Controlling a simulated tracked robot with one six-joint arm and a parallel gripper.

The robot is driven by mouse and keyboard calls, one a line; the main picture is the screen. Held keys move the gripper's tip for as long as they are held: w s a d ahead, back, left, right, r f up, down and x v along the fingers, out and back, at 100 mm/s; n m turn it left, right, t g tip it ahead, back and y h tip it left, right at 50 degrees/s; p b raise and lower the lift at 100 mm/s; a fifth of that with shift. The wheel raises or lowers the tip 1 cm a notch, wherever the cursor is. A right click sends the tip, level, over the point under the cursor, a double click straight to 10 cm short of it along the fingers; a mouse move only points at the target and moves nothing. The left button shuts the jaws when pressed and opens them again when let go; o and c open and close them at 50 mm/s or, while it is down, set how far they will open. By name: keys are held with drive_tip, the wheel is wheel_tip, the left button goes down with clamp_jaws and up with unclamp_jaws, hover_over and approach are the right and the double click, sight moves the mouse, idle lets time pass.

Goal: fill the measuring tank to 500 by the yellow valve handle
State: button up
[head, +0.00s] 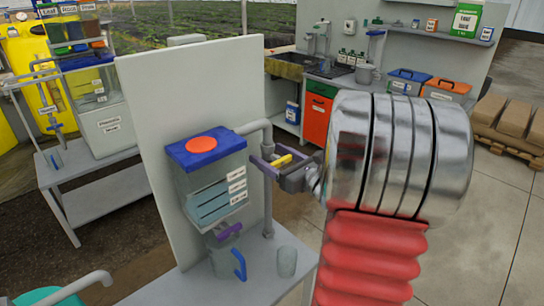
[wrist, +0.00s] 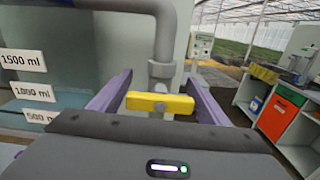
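The measuring tank (head: 212,190) has a blue lid with an orange disc and hangs on a pale upright panel. Its labels read 1500, 1000 and 500 ml in the wrist view, where the tank wall (wrist: 70,75) shows at left.
Below the tank are a purple handle (head: 228,232), a jug with a blue handle (head: 239,264) and a clear cup (head: 287,262). The grey pipe (head: 267,190) runs down beside the tank. A workbench with a red cabinet (head: 316,120) stands behind.

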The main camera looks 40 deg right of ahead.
drive_tip(key=shift+o, duration=0.9)
drive_tip(key=shift+s, duration=0.1)
drive_tip(key=s, duration=1.3)
drive_tip(key=shift+s+d, duration=0.25)
drive_tip(key=shift+s, duration=0.1)
drive_tip(key=shift+n, duration=0.3)
idle(0.6)
drive_tip(key=shift+w, duration=0.1)
drive_tip(key=shift+w+a, duration=0.2)
drive_tip(key=shift+w, duration=6.65)
drive_tip(key=shift+f, duration=0.1)
drive_tip(key=c, duration=1.1)
